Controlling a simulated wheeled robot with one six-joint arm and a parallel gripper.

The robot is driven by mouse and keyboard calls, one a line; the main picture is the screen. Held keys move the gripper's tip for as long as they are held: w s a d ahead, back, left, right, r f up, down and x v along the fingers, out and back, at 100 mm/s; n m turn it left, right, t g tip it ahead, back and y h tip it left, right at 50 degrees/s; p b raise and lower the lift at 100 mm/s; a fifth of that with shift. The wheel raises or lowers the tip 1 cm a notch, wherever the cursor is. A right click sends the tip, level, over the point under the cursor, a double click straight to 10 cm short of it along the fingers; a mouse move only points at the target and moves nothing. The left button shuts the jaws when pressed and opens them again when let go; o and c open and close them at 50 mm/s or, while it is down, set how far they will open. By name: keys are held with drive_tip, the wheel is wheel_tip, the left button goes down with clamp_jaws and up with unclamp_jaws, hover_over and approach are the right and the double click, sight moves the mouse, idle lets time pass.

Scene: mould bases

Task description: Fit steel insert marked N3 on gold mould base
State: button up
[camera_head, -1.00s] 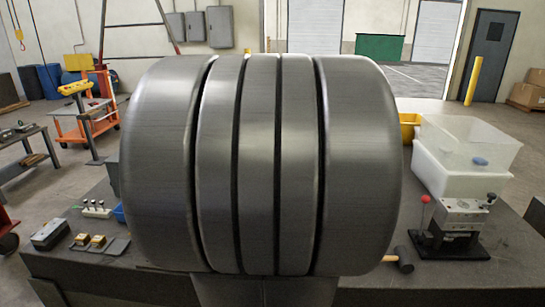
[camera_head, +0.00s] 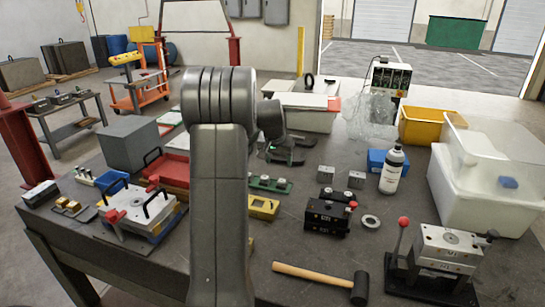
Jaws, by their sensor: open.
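My gripper (camera_head: 284,157) hangs past the arm's elbow, above the back middle of the bench, and is open. Its jaws are small and partly hidden, with nothing visible between them. Two small steel blocks (camera_head: 326,173) (camera_head: 356,179) stand apart on the bench to its right; they look like inserts, but no N3 mark is readable. A yellow-gold block (camera_head: 263,207) lies in front of the gripper, partly behind my arm. Small gold pieces (camera_head: 70,206) sit on a dark plate at the far left. I cannot tell which is the gold mould base.
A steel block on a black stand (camera_head: 449,247) is front right. A handled plate assembly (camera_head: 138,212) is left. Bare bench shows centre right.

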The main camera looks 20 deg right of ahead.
sight(282, 181)
drive_tip(key=p+x, duration=0.2)
drive_tip(key=x, duration=1)
drive_tip(key=shift+f+p, duration=0.3)
drive_tip(key=shift+f, duration=0.1)
drive_tip(key=c, duration=1.3)
drive_tip(key=shift+r, duration=0.8)
